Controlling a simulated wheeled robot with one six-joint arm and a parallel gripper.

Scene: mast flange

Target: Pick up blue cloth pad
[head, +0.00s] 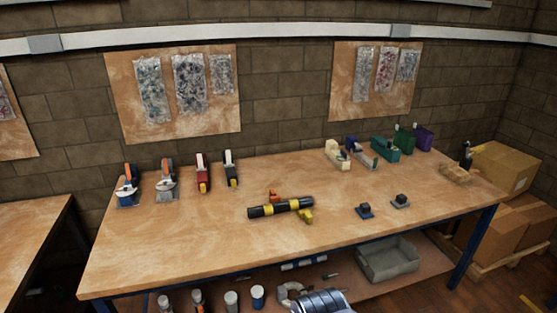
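A small flat blue pad (364,214) with a dark block on top lies on the right part of the wooden workbench (180,260), near its front edge. It looks like the blue cloth pad, but its material is too small to tell. A similar piece with a grey base (401,204) lies just to its right, apart from it. At the far left of the bench stands an orange-and-black tool with a blue base (127,200). The fingers of my gripper do not show. A silver ribbed part at the bottom edge looks like my arm.
A black-and-yellow cylindrical tool (280,207) lies mid-bench, left of the pad. Several hand tools and coloured holders stand along the back. A grey bin (388,262) and cans sit on the lower shelf. Cardboard boxes (515,232) stand at right. The bench front left is clear.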

